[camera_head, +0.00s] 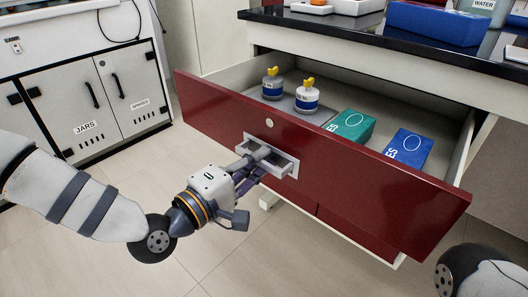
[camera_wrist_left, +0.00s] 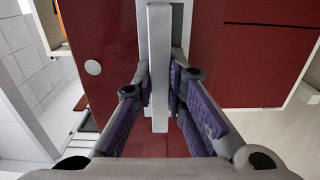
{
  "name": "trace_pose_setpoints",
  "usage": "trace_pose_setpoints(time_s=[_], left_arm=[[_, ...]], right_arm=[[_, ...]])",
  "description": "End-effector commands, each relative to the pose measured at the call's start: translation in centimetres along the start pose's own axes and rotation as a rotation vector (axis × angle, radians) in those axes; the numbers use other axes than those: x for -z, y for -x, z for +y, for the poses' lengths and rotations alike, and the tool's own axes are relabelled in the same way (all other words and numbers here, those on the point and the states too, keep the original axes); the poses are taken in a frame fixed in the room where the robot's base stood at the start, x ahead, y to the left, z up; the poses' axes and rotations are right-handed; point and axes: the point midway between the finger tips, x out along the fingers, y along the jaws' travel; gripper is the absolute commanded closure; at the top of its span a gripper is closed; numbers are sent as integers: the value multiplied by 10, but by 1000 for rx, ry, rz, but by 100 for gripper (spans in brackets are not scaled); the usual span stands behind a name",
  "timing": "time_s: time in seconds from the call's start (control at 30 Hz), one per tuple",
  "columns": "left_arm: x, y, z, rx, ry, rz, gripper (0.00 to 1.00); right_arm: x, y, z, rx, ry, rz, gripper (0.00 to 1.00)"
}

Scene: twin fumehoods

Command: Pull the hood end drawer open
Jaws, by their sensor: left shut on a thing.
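The hood end drawer (camera_head: 330,160) has a dark red front and stands pulled out, its inside showing. Its handle (camera_head: 270,156) is a pale bar in a recessed plate at the middle of the front. My left gripper (camera_head: 258,168) is at this handle, shut on it. In the left wrist view the handle (camera_wrist_left: 159,70) runs upright between the purple-padded fingers of the left gripper (camera_wrist_left: 163,92). Inside the drawer are two white bottles with yellow tops, a green box (camera_head: 351,125) and a blue box (camera_head: 409,147). My right gripper is not in view.
A black worktop (camera_head: 370,33) above the drawer holds a blue tray (camera_head: 434,22) and other items. A white cabinet (camera_head: 88,100) labelled JARS stands at the left. The tiled floor in front of the drawer is clear apart from my arms.

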Motion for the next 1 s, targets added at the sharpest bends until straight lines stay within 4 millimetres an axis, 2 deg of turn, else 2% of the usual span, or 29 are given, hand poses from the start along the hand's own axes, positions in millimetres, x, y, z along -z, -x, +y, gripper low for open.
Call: trace_pose_setpoints(time_s=[0.2, 0.6, 0.63, 0.7, 0.73, 1.0], left_arm=[[-1, 9, 1, -1, 1, -2, 100], [0, 10, 0, -1, 1, -1, 100], [0, 10, 0, -1, 1, -1, 86], [0, 10, 0, -1, 0, -1, 70], [0, 10, 0, -1, 0, -1, 67], [0, 10, 0, 0, 0, 0, 67]], right_arm=[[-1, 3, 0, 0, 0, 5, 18], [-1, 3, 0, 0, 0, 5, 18], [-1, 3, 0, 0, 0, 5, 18], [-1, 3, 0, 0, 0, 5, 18], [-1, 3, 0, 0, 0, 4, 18], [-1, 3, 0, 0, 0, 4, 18]])
